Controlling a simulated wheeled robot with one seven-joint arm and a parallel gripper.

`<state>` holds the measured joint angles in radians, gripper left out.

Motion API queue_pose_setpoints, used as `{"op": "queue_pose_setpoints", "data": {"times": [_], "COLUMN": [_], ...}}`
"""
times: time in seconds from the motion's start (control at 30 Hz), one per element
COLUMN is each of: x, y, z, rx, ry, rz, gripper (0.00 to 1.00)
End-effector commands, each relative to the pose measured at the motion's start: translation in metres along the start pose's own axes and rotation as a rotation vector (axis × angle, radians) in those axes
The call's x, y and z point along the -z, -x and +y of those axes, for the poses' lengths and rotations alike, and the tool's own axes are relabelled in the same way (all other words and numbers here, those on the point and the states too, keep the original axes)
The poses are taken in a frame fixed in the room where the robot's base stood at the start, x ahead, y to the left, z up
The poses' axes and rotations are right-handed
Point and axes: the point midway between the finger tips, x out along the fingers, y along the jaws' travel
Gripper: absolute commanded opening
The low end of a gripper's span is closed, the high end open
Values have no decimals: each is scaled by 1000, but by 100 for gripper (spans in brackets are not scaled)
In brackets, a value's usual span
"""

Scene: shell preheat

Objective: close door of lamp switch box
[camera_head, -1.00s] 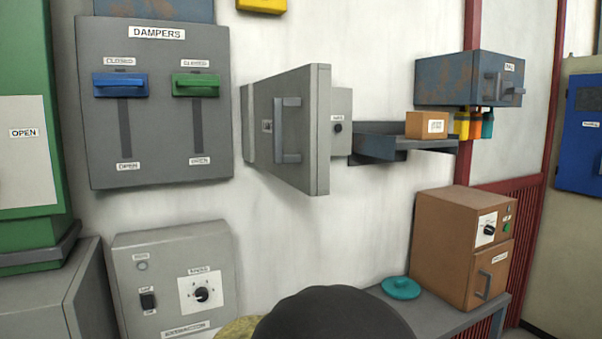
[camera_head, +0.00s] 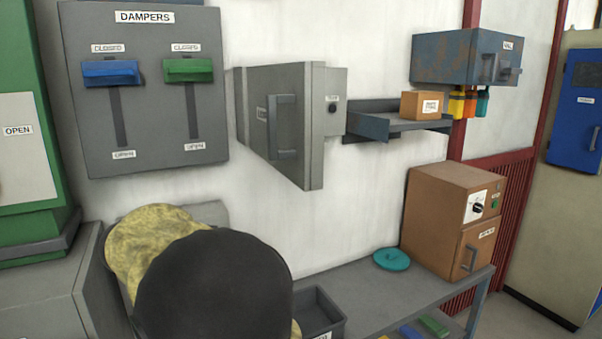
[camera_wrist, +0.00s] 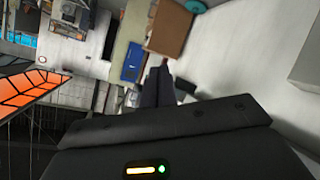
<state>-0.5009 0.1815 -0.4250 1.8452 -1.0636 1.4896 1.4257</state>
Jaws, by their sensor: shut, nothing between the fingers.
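The lamp switch box (camera_head: 334,103) seems to be the grey wall box at the centre of the head view; its small label is too blurred to read. It has a dark knob on its face. Its grey door (camera_head: 309,150) stands out from the wall in front of the box, with a bar handle (camera_head: 283,127) on its left-facing side. The exact door angle is hard to tell. My gripper (camera_wrist: 158,85) shows only in the wrist view, as dark fingers that are shut and empty. No contact with the door is visible.
Left of the door is the dampers panel (camera_head: 142,135) with a blue and a green lever. Right of it are a shelf (camera_head: 375,127) with a small box, and a rusty blue cabinet (camera_head: 440,58). Below, a brown oven (camera_head: 435,215) and teal lid (camera_head: 391,259) stand on a bench.

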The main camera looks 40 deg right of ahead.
Motion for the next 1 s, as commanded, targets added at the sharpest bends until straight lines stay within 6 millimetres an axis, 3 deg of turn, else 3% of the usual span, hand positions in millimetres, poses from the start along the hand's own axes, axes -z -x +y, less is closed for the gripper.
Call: {"op": "queue_pose_setpoints", "data": {"times": [0.03,0.1,0.23,0.33,0.67,0.87,1.0], "x": [33,65,99,107,107,112,119], "y": [19,40,69,78,77,65,46], "z": [17,39,68,77,78,84,92], "rx": [-59,-135,-217,-238,-241,-244,-244], "ry": [-125,-298,-529,-603,-609,-607,-605], "rz": [83,187,326,370,373,372,371], "gripper": [0,0,0,0,0,0,0]}}
